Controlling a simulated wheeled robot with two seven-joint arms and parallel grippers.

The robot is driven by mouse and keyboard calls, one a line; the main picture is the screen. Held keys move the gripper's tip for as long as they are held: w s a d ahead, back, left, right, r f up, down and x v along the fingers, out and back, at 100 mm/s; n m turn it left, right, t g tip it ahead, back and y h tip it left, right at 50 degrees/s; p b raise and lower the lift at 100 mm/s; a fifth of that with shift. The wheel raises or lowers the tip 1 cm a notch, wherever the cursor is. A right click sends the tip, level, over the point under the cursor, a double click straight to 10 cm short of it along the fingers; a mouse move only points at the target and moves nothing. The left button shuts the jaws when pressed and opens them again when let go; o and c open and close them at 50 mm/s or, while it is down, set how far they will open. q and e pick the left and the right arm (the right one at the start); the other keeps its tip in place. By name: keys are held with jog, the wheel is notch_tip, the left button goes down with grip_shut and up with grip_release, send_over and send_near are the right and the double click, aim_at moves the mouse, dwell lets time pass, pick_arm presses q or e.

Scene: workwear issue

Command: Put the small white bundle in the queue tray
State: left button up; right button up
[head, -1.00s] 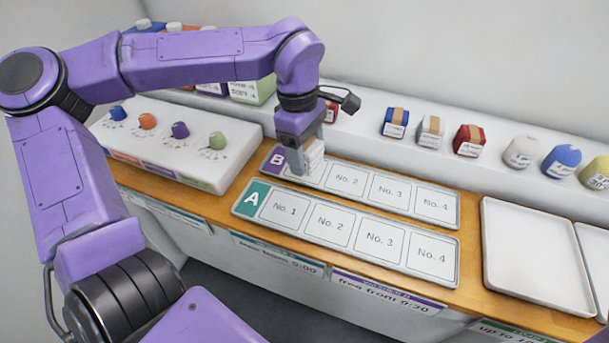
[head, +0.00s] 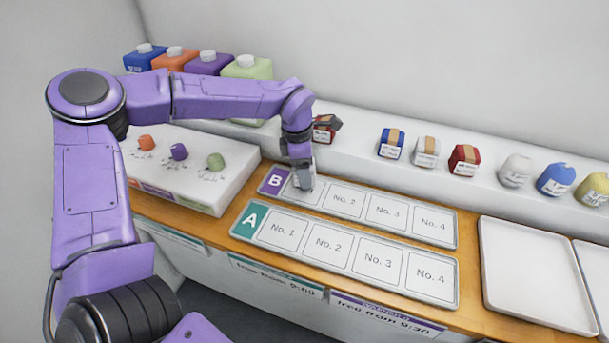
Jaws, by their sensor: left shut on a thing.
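My left gripper (head: 302,184) points down over the No. 1 space of the purple-marked B tray (head: 268,187). It is shut on a small pale bundle, mostly hidden by the fingers and low over that space; I cannot tell whether it touches the tray. The green-marked A tray (head: 246,222), with spaces No. 1 to No. 4, lies in front and looks empty. Spaces No. 2 to No. 4 of tray B are bare. No label naming a queue tray is readable. My right gripper is out of view.
On the back ledge stand banded blue (head: 391,143), white (head: 426,152) and red (head: 464,160) bundles, then rounded white (head: 515,170), blue (head: 559,180) and yellow (head: 593,189) ones. A red bundle (head: 322,134) is partly behind my wrist. An empty white tray (head: 540,306) lies at right.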

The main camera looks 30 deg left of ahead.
pick_arm(q)
jog(key=shift+w+f, duration=0.15)
jog(key=shift+f, duration=1.55)
jog(key=shift+f, duration=0.1)
jog(key=shift+f, duration=0.1)
jog(key=o, duration=1.1)
jog(key=shift+c, duration=0.2)
jog(key=r, duration=0.8)
jog(key=s+a+r, duration=0.1)
jog(key=r, duration=0.3)
jog(key=shift+a+r+b, duration=0.1)
jog(key=shift+r+b, duration=0.1)
jog(key=shift+b, duration=0.1)
